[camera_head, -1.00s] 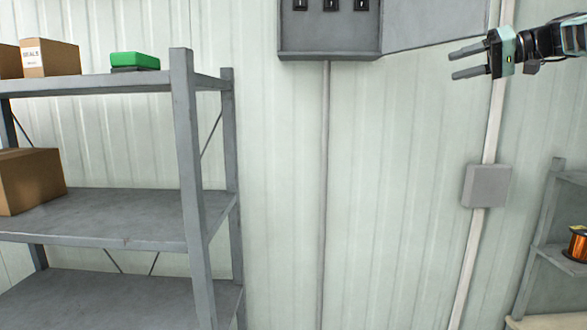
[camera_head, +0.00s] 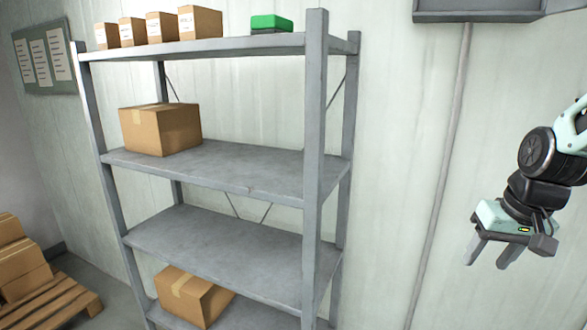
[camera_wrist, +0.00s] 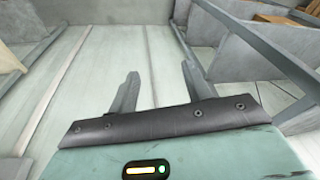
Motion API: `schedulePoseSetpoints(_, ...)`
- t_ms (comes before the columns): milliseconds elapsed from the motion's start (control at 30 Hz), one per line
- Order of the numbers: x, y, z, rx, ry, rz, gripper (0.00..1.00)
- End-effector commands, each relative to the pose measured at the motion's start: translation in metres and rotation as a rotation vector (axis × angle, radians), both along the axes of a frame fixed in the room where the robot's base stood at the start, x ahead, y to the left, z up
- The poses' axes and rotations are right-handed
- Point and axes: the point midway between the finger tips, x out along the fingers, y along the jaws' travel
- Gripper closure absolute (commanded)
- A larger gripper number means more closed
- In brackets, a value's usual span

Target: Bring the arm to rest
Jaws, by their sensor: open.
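My gripper (camera_head: 489,256) is at the right of the head view, with its fingers pointing down. It is open and nothing is between its fingers. It is right of the grey shelf rack and in front of the pale wall panels, apart from both. In the wrist view its two fingers (camera_wrist: 157,90) stand apart, with the wall and floor area beyond them. Part of my arm is cut off by the right edge of the head view.
A grey metal shelf rack (camera_head: 315,150) holds cardboard boxes (camera_head: 160,128) and a green-topped case (camera_head: 271,23). A grey wall cabinet (camera_head: 478,10) hangs at the top right. A pallet (camera_head: 60,300) with boxes is at the lower left. The space around my gripper looks clear.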

Motion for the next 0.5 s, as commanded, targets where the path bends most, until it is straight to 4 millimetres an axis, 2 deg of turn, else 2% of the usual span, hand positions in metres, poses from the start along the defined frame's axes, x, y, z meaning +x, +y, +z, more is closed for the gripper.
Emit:
schedulePoseSetpoints(33,-0.016,0.009,-0.009,-0.024,0.004,0.031,0.51)
schedulePoseSetpoints(267,-0.072,0.03,-0.04,-0.098,-0.002,0.143,0.51)
schedulePoseSetpoints(333,-0.075,0.041,-0.057,-0.099,-0.001,0.175,0.51)
schedulePoseSetpoints(500,-0.084,0.072,-0.084,-0.089,0.021,0.267,0.51)
